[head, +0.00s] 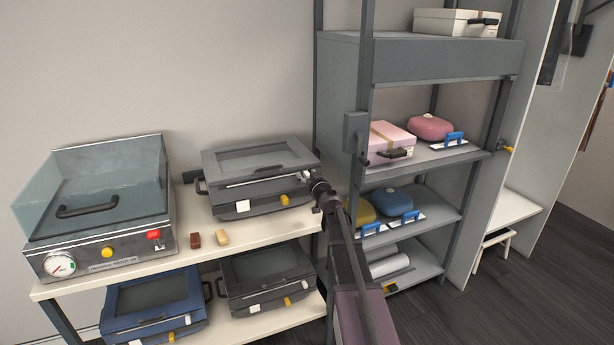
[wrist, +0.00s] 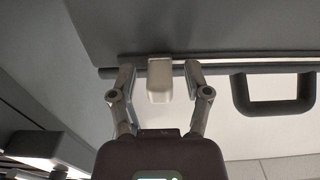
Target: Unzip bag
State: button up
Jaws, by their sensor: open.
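A grey case-like bag (head: 262,176) lies on the white upper shelf. Its front carries a pale metallic strip, a white label and a yellow tag (head: 285,200). My gripper (head: 318,187) is at the bag's right end in the head view. In the wrist view, my gripper (wrist: 160,92) is open, one finger on each side of a pale block-like tab (wrist: 160,80). The tab sits at a dark edge strip along a grey surface (wrist: 190,30). Gaps show between tab and fingers; whether the tips touch it is unclear. The head view does not show this tab clearly.
A dark loop handle (wrist: 275,92) stands right of the fingers in the wrist view. A glass-lidded machine (head: 100,205) is at the left. Blue (head: 153,305) and black (head: 268,275) bags lie below. A grey rack (head: 420,60) stands close to the right.

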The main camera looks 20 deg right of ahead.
grip_shut()
jog(key=shift+a, duration=0.1)
dwell(0.3)
